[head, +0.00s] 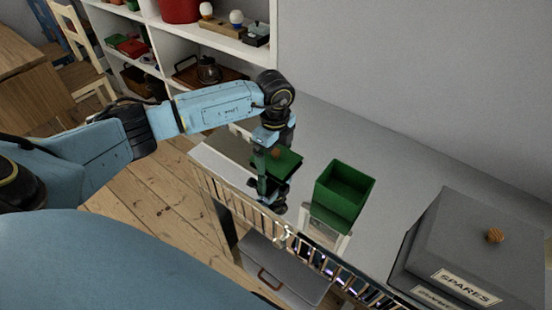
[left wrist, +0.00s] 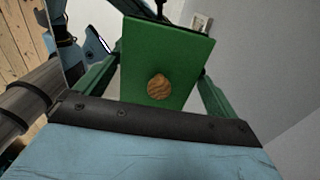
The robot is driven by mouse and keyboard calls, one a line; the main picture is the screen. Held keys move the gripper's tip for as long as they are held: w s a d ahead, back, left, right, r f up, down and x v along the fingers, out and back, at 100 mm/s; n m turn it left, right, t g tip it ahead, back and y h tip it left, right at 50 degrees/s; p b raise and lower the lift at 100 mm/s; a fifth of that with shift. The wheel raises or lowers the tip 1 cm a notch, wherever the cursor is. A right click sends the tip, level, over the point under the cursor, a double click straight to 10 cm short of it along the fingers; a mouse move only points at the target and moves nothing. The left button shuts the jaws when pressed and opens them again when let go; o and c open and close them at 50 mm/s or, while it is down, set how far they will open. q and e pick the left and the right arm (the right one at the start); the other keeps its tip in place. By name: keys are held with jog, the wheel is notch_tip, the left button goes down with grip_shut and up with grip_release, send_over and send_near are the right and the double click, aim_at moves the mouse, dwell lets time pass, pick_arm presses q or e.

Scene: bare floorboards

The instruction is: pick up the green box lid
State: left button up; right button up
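The green box lid (head: 289,164) is a flat green plate with a round wooden knob on its upper face. In the left wrist view the lid (left wrist: 178,58) fills the space between my two fingers, its knob (left wrist: 158,87) facing the camera and clear of them. My left gripper (head: 272,190) points down over the near edge of the grey table, its fingers at two opposite sides of the lid. It looks shut on the lid, just above the table top; the fingertips are partly hidden. The green box (head: 343,193) stands open to the right. My right gripper is out of view.
A white shelf (head: 225,42) with several small items is at the back left. A grey wall runs behind. The table is clear behind the green box.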

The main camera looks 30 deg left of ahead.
pick_arm(q)
jog(key=c, duration=0.6)
